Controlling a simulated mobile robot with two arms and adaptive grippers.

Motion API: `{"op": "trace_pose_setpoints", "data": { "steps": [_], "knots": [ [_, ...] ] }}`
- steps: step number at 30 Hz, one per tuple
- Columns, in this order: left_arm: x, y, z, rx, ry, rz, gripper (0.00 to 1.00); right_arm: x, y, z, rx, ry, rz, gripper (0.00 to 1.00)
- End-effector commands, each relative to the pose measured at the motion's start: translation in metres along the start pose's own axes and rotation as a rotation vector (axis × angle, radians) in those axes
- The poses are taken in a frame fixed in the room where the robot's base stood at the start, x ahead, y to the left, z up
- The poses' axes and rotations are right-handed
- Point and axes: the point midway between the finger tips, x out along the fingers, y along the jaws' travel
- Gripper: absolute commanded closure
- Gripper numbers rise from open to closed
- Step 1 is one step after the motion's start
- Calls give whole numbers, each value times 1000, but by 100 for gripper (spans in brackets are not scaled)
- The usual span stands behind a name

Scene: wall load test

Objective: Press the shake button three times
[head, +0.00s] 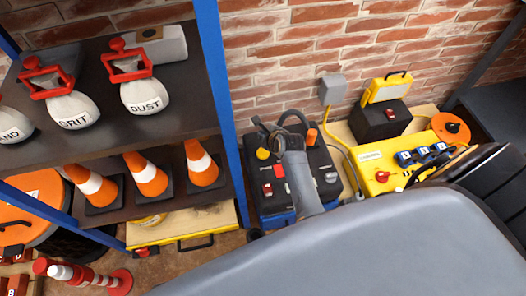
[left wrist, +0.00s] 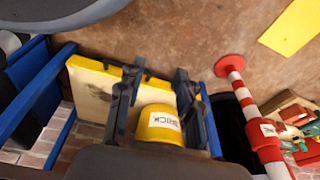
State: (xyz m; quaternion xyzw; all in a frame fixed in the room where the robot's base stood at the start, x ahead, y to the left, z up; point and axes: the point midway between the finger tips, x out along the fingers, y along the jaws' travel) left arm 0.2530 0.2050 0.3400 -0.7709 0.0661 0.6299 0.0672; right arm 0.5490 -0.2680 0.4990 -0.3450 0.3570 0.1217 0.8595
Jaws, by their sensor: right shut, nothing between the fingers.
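I cannot read which control is the shake button. In the head view, a yellow control box (head: 375,188) has a red knob (head: 383,176) and blue switches (head: 421,154). A wood-topped yellow platform (head: 205,218) under the shelf has a red part (head: 144,252) and a black handle on its front. My right gripper (head: 425,172) is dark, shut and empty by the right side of the yellow box, partly hidden by my grey arm. In the left wrist view, my left gripper (left wrist: 156,78) has its fingers apart, over a yellow item (left wrist: 158,128) labelled BRICK.
Bags labelled GRIT (head: 72,112) and DUST (head: 146,95) stand on the blue-framed shelf (head: 232,130), above orange cones (head: 148,175). A black machine (head: 268,190) stands right of it. A black-boxed yellow lamp (head: 388,88) is by the brick wall. A red-white post (left wrist: 242,100) lies left.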

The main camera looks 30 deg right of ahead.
Motion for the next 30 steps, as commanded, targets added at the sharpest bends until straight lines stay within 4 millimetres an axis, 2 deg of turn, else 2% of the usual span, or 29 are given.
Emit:
{"op": "trace_pose_setpoints", "data": {
  "steps": [14,20,30],
  "knots": [
    [-5,0,-6,-1,6,0,64,2,2,-2,-1,0,-1,100],
    [-25,-2,-22,-4,22,-2,64,8,5,-6,-1,0,-1,100],
    [-71,-4,-46,-9,49,-6,64,17,12,-13,-2,0,-1,100]
  ]
}}
